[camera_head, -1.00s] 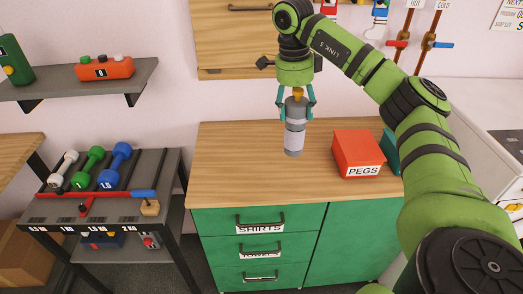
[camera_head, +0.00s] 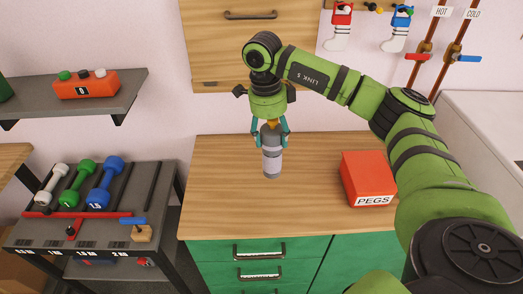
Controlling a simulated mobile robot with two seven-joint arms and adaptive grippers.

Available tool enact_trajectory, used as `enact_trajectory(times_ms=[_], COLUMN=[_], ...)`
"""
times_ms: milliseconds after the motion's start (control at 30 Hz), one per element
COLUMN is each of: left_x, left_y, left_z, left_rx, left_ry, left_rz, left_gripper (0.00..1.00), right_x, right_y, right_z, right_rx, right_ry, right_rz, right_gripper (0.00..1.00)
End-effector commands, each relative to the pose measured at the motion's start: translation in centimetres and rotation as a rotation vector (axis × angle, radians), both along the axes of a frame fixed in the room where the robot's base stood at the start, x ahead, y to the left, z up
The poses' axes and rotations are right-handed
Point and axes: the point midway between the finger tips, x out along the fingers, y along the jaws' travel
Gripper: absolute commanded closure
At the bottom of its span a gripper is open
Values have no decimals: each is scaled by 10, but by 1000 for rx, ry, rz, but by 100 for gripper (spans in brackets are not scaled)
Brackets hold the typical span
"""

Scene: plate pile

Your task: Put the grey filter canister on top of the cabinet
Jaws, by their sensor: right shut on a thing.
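The grey filter canister (camera_head: 272,158) is upright, with a paler band around its body. My right gripper (camera_head: 270,138) is shut on its upper part from above. The canister is over the wooden top of the cabinet (camera_head: 225,205), which has green drawers below. Its bottom end is in view against the wood; I cannot tell whether it touches the top or hangs just above it. My left gripper is not in view.
A red PEGS box (camera_head: 367,180) stands on the cabinet top to the right of the canister. A dumbbell rack (camera_head: 90,215) stands at the left. A wooden wall cupboard (camera_head: 220,45) hangs behind my arm. The cabinet top's left and front are clear.

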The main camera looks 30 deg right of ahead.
Motion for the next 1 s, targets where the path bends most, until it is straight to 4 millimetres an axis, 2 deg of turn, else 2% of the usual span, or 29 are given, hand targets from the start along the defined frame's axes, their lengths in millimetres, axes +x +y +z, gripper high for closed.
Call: enact_trajectory(times_ms=[33,100,233,400,600,900,933,967,1000], left_x=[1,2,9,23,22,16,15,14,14], left_y=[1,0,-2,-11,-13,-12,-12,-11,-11], left_z=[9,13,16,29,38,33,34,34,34], left_rx=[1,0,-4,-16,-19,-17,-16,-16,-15], left_ry=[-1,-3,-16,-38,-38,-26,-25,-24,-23], left_rz=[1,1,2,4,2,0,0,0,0], left_gripper=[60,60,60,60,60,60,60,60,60], right_x=[-1,0,0,-1,0,0,0,0,0], right_y=[10,21,30,32,31,31,31,31,31], right_z=[-2,-9,-17,-34,-57,-61,-61,-61,-61], right_rx=[0,0,0,0,0,-1,-1,-1,-1], right_ry=[2,2,0,4,0,-2,-1,-1,-1], right_rz=[4,3,0,-1,-2,-1,-1,-1,-1], right_gripper=[99,99,99,99,99,99,32,20,16])
